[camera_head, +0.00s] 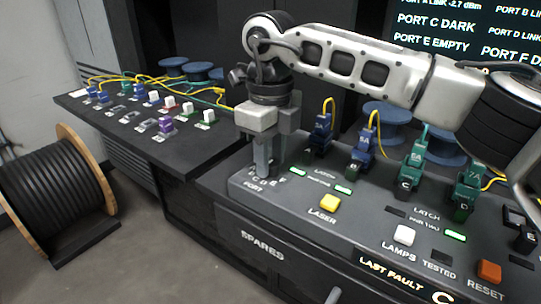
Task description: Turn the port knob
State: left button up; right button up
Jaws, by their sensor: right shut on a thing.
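My right gripper (268,168) points down at the left end of the grey console (365,225), shut on the port knob. The fingers hide the knob almost wholly, so its pointer cannot be read. The printed PORT dial (258,184), with letters around it, shows below the fingertips. My left gripper is not in view.
A yellow LASER button (330,203), white LAMPS button (404,236) and orange RESET button (488,271) stand on the console. Blue (320,132) and green (416,170) cabled plugs stand behind. A side shelf (185,147) holds more plugs. A cable reel (60,190) stands left.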

jog(key=shift+r+m, duration=0.1)
jog(key=shift+m, duration=0.4)
jog(key=o, duration=1)
notch_tip(320, 180, up, 16)
jog(key=shift+f+p, duration=0.1)
jog(key=shift+p, duration=0.65)
